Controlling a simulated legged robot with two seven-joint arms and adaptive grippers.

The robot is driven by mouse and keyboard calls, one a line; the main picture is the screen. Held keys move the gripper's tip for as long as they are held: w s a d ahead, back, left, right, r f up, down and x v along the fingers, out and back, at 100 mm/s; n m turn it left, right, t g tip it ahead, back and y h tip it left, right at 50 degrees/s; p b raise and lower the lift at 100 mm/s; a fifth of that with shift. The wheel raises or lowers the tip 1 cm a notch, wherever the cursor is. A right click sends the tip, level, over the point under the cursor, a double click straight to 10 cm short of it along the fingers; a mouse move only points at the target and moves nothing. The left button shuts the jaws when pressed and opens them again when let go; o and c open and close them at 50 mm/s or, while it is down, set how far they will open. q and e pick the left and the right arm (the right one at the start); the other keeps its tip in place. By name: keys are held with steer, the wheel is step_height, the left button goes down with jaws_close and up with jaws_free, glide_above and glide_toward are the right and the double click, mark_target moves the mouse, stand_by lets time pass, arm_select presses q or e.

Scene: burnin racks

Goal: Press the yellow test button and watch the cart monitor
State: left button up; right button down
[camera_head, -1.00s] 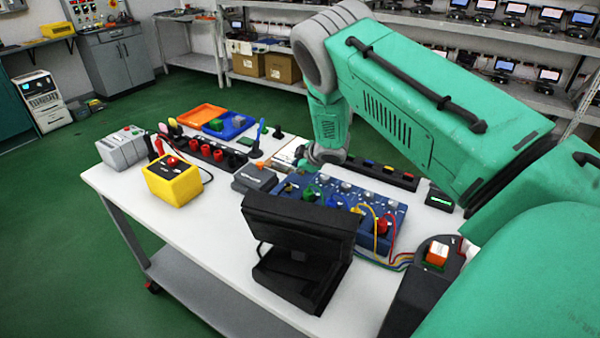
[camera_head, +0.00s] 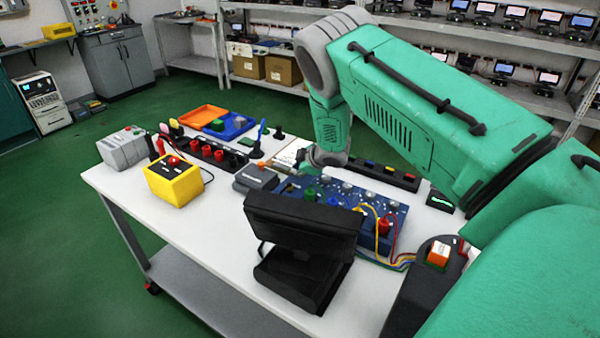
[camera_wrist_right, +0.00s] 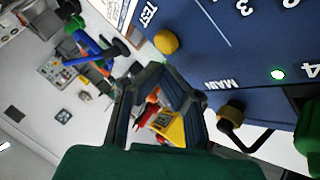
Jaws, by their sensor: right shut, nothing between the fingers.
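The yellow test button (camera_wrist_right: 166,41) is a small round knob beside the word TEST on the blue panel (camera_wrist_right: 225,40) in the right wrist view. My right gripper (camera_wrist_right: 160,76) is shut and empty. Its fingertips appear just below the button in that view, with no clear contact; the depth gap is hard to judge. In the head view the right gripper (camera_head: 303,168) is small, over the far left part of the blue panel (camera_head: 345,190). The cart monitor (camera_head: 300,222) is black and stands at the cart's near edge; its screen is not visible. My left gripper is not in view.
A yellow box with a red button (camera_head: 174,182), a grey device (camera_head: 122,147) and orange (camera_head: 202,116) and blue trays stand on the white cart (camera_head: 215,225). Colored cables (camera_head: 385,258) run off the panel. A small green-white light (camera_wrist_right: 277,74) shows on it.

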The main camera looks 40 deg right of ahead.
steer(key=shift+d+f, duration=0.2)
steer(key=shift+d, duration=0.5)
steer(key=shift+d+r+p, duration=0.2)
steer(key=shift+r+p, duration=0.1)
steer(key=shift+r, duration=0.05)
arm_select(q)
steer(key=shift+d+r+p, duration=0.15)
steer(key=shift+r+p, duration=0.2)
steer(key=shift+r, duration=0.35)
arm_select(e)
steer(key=shift+s+d+r, duration=0.1)
steer(key=shift+r, duration=0.4)
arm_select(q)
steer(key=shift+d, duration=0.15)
arm_select(e)
steer(key=shift+d, duration=0.15)
steer(key=shift+r, duration=0.15)
step_height(320, 180, up, 5)
steer(key=p, duration=0.4)
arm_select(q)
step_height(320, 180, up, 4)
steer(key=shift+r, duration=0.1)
arm_select(e)
steer(key=shift+f, duration=0.2)
